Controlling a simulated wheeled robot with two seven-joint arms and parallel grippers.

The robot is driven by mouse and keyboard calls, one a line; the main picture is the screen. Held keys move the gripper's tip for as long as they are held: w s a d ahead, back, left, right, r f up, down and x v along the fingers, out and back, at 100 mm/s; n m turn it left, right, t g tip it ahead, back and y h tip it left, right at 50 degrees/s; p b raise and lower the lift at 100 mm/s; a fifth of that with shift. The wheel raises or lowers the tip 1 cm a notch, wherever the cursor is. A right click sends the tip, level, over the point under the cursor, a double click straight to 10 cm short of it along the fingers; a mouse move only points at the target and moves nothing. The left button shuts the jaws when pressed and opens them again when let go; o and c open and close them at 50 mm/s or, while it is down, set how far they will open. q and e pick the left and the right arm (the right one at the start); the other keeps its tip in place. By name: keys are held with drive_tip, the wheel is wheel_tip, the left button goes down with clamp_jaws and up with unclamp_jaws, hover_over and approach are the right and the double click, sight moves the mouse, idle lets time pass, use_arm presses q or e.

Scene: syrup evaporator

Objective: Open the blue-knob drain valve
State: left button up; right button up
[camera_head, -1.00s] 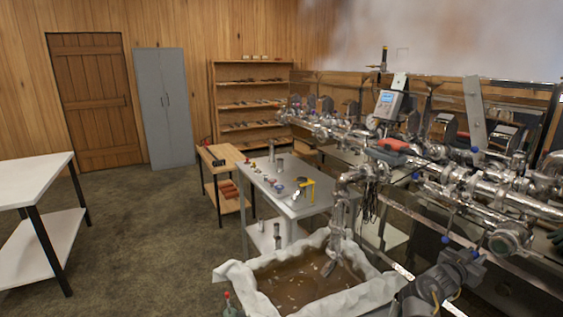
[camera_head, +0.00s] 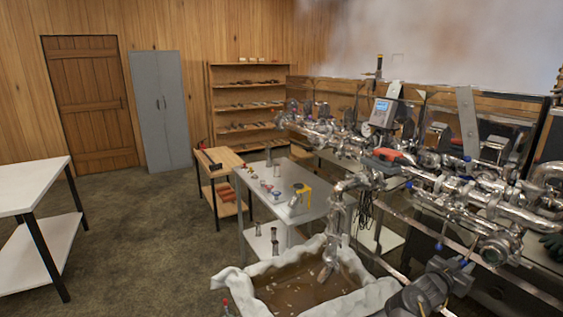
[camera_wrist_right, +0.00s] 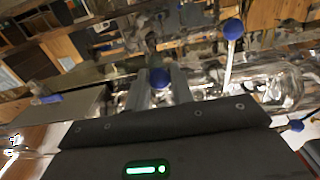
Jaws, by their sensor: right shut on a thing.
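My right gripper (camera_head: 456,270) is low at the right of the head view, beside the shiny metal pipes. In the right wrist view, a blue knob (camera_wrist_right: 158,78) sits between its two fingers (camera_wrist_right: 158,90), which are shut on it. A second blue knob (camera_wrist_right: 232,30) on a pale lever stands to the right, clear of the fingers. More blue knobs are at the left (camera_wrist_right: 48,99) and right edge (camera_wrist_right: 297,125). The knob's valve body is mostly hidden behind my gripper. My left gripper is not in view.
A cloth-lined tub (camera_head: 232,277) of brown liquid stands left of my right gripper, under a spout (camera_head: 331,250). A metal table (camera_head: 278,203) with small items is behind it. Pipes (camera_head: 490,205) crowd the right side.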

drive_tip(key=shift+s+a+r, duration=0.1)
drive_tip(key=shift+a+r, duration=0.15)
drive_tip(key=shift+r, duration=0.05)
drive_tip(key=shift+s+a+r+p, duration=0.15)
drive_tip(key=shift+a+r+p, duration=0.2)
drive_tip(key=shift+r+p, duration=0.35)
drive_tip(key=shift+s+a+p, duration=0.1)
drive_tip(key=shift+a+p, duration=0.1)
drive_tip(key=shift+p, duration=0.25)
drive_tip(key=shift+s+a+r, duration=0.1)
drive_tip(key=shift+a, duration=0.05)
